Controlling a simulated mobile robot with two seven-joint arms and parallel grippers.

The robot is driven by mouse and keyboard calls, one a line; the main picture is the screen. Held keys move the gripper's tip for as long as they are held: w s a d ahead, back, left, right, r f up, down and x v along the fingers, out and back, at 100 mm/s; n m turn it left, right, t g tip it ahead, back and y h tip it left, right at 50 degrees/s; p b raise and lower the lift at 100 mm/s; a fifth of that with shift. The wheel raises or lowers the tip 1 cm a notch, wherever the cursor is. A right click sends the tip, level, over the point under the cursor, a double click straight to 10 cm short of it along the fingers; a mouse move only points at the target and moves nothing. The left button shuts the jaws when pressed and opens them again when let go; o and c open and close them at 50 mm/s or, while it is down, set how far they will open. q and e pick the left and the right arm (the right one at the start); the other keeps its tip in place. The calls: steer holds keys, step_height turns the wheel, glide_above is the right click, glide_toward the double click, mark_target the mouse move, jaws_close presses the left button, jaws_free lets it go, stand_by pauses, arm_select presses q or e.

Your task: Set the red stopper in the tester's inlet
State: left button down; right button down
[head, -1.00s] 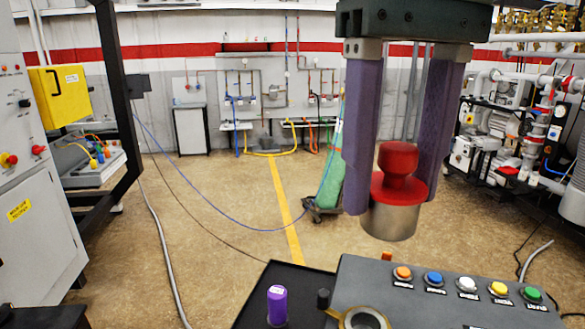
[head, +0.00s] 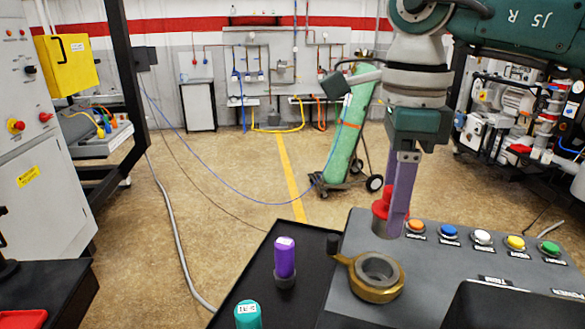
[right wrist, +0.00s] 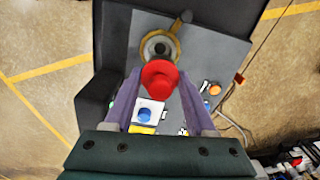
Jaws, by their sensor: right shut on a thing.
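The red stopper (head: 382,203) is upright between the purple fingers of my right gripper (head: 396,215). In the head view it appears behind the inlet, near the tester's back edge, and the fingers partly hide it. The tester's inlet (head: 376,275) is a brass-coloured ring with a grey, open bore on top of the grey tester (head: 345,310). In the right wrist view the stopper (right wrist: 160,80) shows between both fingers, and the inlet ring (right wrist: 147,33) lies just beyond it. The stopper looks raised and apart from the inlet. My left gripper is not in view.
Coloured push buttons (head: 482,238) line the tester's back edge. A purple-capped piece (head: 285,258) and a teal-capped piece (head: 248,315) stand on the black surface left of the tester. A green cylinder on a cart (head: 347,135) stands on the floor behind.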

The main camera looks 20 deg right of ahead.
steer(key=shift+f+b, duration=2.9)
steer(key=shift+f, duration=1.15)
steer(key=shift+f+b, duration=0.4)
steer(key=shift+b, duration=0.05)
steer(key=shift+d+f, duration=0.15)
steer(key=shift+f, duration=0.15)
steer(key=shift+c, duration=1.8)
jaws_free()
steer(key=shift+f, duration=0.1)
steer(key=shift+o, duration=0.8)
steer(key=shift+r+b, duration=0.2)
steer(key=shift+b, duration=0.15)
steer(key=shift+o, duration=0.2)
step_height(320, 180, up, 11)
steer(key=shift+f+b, duration=0.1)
steer(key=shift+b, duration=1.1)
